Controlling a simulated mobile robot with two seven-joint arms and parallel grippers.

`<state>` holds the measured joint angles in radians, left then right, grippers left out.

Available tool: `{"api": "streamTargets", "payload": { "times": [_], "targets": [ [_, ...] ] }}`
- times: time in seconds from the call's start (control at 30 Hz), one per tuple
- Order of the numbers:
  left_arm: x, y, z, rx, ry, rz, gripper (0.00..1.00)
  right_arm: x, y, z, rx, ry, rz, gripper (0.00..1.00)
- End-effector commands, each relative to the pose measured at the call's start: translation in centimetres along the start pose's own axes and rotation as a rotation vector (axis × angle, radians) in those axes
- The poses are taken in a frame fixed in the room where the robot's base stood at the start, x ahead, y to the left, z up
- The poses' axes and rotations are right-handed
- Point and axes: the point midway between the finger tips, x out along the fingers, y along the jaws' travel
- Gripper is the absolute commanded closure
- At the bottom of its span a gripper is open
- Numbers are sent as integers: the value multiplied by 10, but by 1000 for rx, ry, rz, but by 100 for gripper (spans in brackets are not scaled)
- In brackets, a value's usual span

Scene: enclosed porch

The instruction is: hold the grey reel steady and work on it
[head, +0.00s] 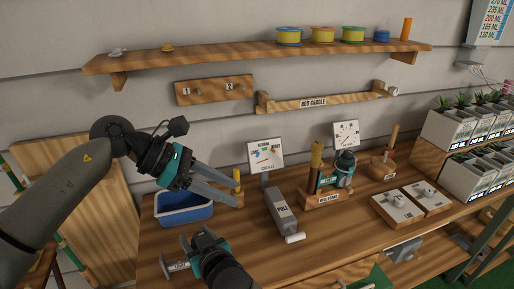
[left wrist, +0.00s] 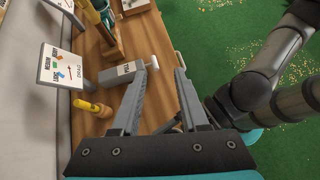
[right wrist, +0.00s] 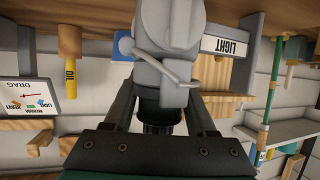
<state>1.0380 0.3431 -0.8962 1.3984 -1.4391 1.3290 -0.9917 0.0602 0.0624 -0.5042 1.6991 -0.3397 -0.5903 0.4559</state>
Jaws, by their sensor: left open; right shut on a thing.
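The grey reel (right wrist: 170,45) shows in the right wrist view, with a thin crank handle and a dark lower part between the fingers. My right gripper (right wrist: 162,110) is shut on that dark part. In the head view my right wrist is low at the centre left, and I cannot make out the reel there. My left gripper (head: 238,193) is open and empty above the bench, near the blue tray (head: 183,216). In the left wrist view its open fingers (left wrist: 160,72) point toward the grey PULL box (left wrist: 121,75). The DRAG card (head: 265,154) stands behind.
A yellow oil bottle (head: 237,176) stands close to my left fingers. A rod stand (head: 325,199) with a teal and dark reel is to the right. Spools (head: 321,35) sit on the upper shelf.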

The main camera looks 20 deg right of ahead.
Motion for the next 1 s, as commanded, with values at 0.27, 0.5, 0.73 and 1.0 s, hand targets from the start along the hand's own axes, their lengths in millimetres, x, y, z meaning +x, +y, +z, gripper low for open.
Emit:
{"api": "streamTargets", "payload": {
  "times": [0.27, 0.5, 0.73, 1.0],
  "targets": [
    [26, 1, 46, -107, -318, 63, 56, 0, 1, 11, -1, -24, 3, 100],
    [29, 11, 76, -249, -584, 136, 56, 0, 1, 11, -1, -24, 3, 100],
    [21, 23, 90, -394, -788, 205, 56, 0, 1, 11, -1, -24, 3, 100],
    [14, 32, 92, -483, -891, 246, 56, 0, 1, 11, -1, -24, 3, 100]
  ]
}}
